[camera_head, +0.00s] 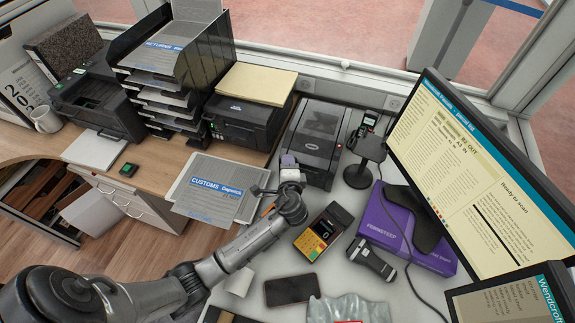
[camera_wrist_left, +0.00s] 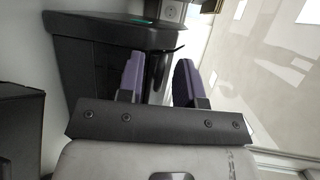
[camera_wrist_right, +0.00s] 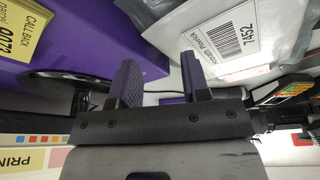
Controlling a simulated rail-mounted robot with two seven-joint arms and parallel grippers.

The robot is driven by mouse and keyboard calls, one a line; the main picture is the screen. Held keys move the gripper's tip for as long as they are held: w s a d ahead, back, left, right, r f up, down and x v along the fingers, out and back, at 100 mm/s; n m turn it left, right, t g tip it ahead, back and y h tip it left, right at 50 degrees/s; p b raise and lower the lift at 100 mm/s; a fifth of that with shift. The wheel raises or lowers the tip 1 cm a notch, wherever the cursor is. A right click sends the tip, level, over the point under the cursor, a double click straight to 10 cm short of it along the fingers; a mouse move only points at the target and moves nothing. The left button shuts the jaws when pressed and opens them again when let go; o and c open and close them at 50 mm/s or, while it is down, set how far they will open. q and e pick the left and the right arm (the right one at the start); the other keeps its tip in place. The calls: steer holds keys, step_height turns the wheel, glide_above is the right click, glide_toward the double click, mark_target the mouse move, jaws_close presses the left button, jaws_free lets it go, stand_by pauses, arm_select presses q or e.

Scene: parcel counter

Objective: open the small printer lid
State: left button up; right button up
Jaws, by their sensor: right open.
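The small printer (camera_head: 312,140) is a dark box with a grey top panel, standing against the window ledge in the head view. Its lid looks shut. My left gripper (camera_head: 290,168) is at the printer's near left corner. In the left wrist view the dark printer body (camera_wrist_left: 100,42) fills the upper left. My left gripper (camera_wrist_left: 160,80) has its purple-lined fingers apart there, with a thin dark edge showing between them; contact cannot be made out. My right gripper (camera_wrist_right: 163,80) is open and empty in the right wrist view and is not in the head view.
A larger black printer (camera_head: 240,122) and a paper rack (camera_head: 190,50) stand left of the small printer. A card terminal (camera_head: 323,232), phone (camera_head: 291,289), scanner (camera_head: 372,258), purple box (camera_head: 400,232) and plastic mailer (camera_head: 345,308) crowd the near side. A monitor (camera_head: 480,170) stands right.

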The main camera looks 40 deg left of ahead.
arm_select(q)
jaws_close()
arm_select(e)
steer(key=shift+d, duration=0.1)
arm_select(q)
steer(key=shift+f, duration=0.1)
stand_by(0.3)
